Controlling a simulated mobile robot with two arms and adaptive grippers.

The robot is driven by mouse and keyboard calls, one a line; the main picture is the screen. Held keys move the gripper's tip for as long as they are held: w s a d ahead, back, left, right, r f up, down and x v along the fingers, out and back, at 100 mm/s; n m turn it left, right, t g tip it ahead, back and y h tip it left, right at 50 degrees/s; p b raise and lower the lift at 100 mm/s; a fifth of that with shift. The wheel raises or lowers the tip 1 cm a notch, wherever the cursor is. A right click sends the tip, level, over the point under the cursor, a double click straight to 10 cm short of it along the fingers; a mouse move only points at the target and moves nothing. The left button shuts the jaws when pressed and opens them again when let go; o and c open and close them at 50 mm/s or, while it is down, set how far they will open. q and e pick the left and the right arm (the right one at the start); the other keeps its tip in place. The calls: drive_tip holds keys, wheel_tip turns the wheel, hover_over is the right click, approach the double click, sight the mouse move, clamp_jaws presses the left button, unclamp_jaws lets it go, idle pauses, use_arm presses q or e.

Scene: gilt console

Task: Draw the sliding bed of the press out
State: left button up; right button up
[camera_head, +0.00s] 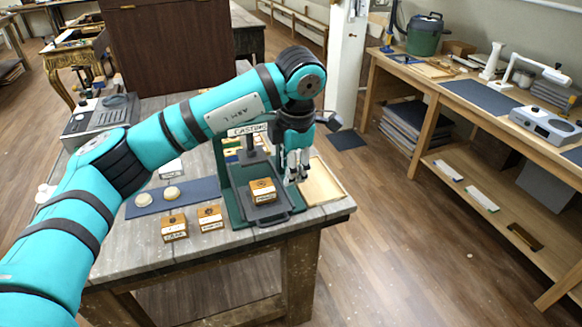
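The green press (234,200) stands on the near right part of the grey wooden table, under a sign that reads "CASTING". Its dark sliding bed (268,213) shows at the front, with a looped handle at its near end. A small wooden block with a label (263,192) rests on the bed. My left arm hides part of the press's top. My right gripper is out of view.
Two labelled blocks (210,218) stand left of the press, before a dark blue mat (147,207) with two pale round pieces. A shallow wooden tray (322,185) lies right of the press. Open floor (390,250) separates this table from the workbench (440,90) at right.

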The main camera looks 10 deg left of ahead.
use_arm(q)
wheel_tip(320, 180, up, 11)
drive_tip(key=s+d, duration=0.1)
drive_tip(key=shift+s+r, duration=0.2)
drive_tip(key=shift+s, duration=0.15)
drive_tip(key=shift+d, duration=0.1)
drive_tip(key=shift+c, duration=0.2)
